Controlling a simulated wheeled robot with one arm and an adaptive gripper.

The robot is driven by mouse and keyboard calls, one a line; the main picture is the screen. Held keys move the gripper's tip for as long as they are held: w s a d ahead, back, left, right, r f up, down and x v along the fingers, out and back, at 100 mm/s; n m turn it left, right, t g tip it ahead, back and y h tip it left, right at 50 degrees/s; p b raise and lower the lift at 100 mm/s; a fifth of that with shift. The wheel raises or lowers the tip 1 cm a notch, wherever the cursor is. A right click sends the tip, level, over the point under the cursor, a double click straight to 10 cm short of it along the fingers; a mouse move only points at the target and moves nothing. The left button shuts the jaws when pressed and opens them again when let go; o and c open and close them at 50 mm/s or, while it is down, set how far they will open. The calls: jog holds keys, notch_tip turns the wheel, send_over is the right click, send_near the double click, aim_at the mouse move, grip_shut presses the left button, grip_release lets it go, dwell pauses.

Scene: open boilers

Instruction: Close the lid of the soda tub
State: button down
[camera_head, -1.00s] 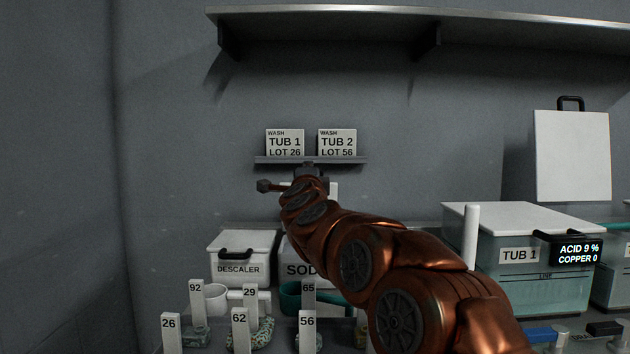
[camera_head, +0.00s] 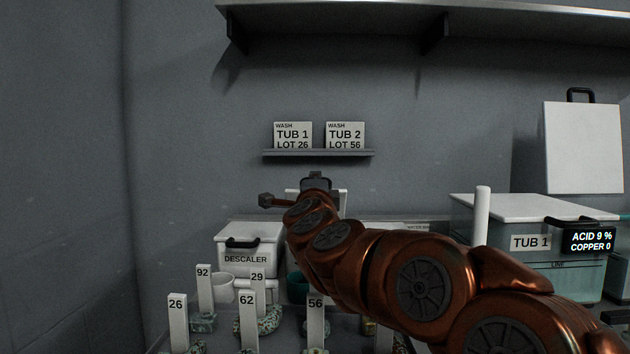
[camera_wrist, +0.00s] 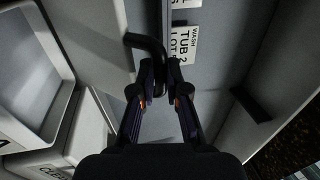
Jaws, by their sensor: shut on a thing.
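My gripper (camera_wrist: 160,75) has its fingertips closed on a black bar handle (camera_wrist: 150,45) in the wrist view. A pale panel (camera_wrist: 96,42) lies beside the handle; it looks like the lid, though its exact tilt is hard to tell. In the head view my gripper (camera_head: 317,183) is below the small label shelf, and white panel edges (camera_head: 343,198) show on either side of it. The soda tub's body and label are hidden behind my arm in the head view.
The descaler tub (camera_head: 247,261) stands left of my arm. Numbered tags (camera_head: 246,318) stand in front. Tub 1 (camera_head: 530,243) is at right. The label shelf (camera_head: 318,153) is on the wall above my gripper. A white upright panel (camera_head: 582,147) stands behind Tub 1.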

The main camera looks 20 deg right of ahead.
jog(key=shift+w+f, duration=0.2)
jog(key=shift+f, duration=0.5)
jog(key=c, duration=1.4)
grip_release()
jog(key=shift+w+d+f, duration=0.1)
jog(key=shift+w, duration=0.1)
jog(key=shift+c, duration=0.2)
jog(key=shift+r, duration=0.2)
jog(key=shift+s+r, duration=0.1)
jog(key=shift+r, duration=0.05)
jog(key=shift+s, duration=0.1)
jog(key=v, duration=1.2)
